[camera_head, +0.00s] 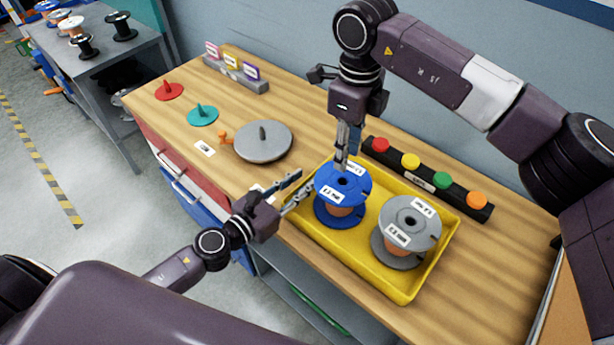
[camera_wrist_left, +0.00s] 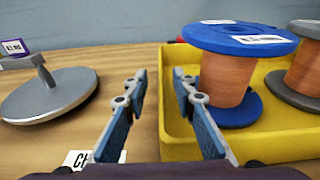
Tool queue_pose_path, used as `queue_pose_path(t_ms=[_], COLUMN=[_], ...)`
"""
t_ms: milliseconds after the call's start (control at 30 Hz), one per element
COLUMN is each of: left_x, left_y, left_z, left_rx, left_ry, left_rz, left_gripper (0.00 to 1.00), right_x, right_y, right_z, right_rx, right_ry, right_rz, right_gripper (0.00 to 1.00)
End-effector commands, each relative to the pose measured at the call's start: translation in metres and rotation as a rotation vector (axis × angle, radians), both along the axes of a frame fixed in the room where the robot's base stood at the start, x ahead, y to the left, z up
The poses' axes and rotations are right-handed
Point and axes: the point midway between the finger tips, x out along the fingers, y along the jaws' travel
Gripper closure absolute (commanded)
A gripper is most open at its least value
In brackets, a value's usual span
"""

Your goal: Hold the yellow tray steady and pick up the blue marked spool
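The yellow tray (camera_head: 411,290) sits on the wooden bench and holds two spools. The blue spool (camera_head: 357,189), with white labels and copper-coloured winding, stands upright in its left part; it also shows in the left wrist view (camera_wrist_left: 228,75). The grey spool (camera_head: 425,222) stands to its right. My left gripper (camera_head: 292,190) is open at the tray's left side; in the left wrist view its fingers (camera_wrist_left: 160,85) are apart, with the tray's left edge between them. My right gripper (camera_head: 342,160) points down at the blue spool's top; its finger gap and any contact are unclear.
A black strip with coloured buttons (camera_head: 428,178) lies behind the tray. A grey side table (camera_head: 92,72) holds more spools.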

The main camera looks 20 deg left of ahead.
Motion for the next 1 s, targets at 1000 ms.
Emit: queue_pose_path(t_ms=[1000], left_x=[0.024], left_y=[-0.010], left_z=[-0.004], left_rx=[0.000], left_ry=[0.001], left_rz=[0.001], left_gripper=[1.00], right_x=[0.000], right_y=[0.000], right_z=[0.000], right_rx=[0.000], right_ry=[0.000], right_rz=[0.000], right_gripper=[0.71])
